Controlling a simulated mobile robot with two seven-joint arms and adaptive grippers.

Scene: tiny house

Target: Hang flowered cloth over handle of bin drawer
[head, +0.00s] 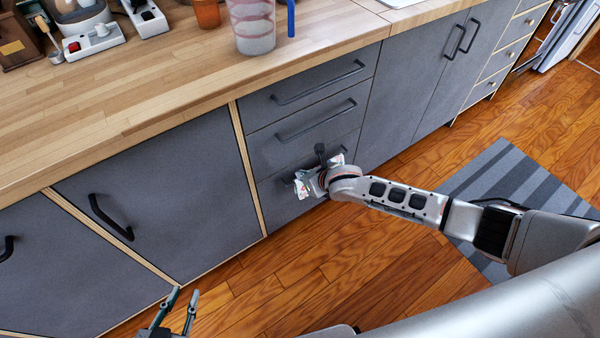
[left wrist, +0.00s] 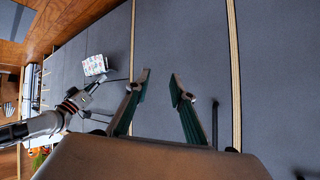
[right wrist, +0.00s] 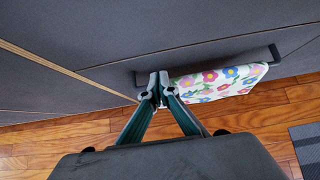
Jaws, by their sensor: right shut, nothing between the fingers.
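The white flowered cloth (right wrist: 220,82) lies over the dark handle (right wrist: 274,53) of the lowest drawer in the right wrist view, covering most of the bar right of my fingers. Its edges show beside my wrist in the head view (head: 302,187), and it also shows in the left wrist view (left wrist: 95,65). My right gripper (right wrist: 158,88) is shut and empty, with its fingertips close to the cloth's left edge. I cannot tell whether they touch the cloth or the bar. My left gripper (head: 184,294) is open and empty, low in front of the cabinets, away from the cloth.
Two upper drawers with dark handles (head: 318,120) are above the cloth. A wooden counter (head: 130,110) carries a translucent cup (head: 252,28) and other items. A striped grey rug (head: 510,185) lies on the wooden floor (head: 290,270), which is otherwise clear before the cabinets.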

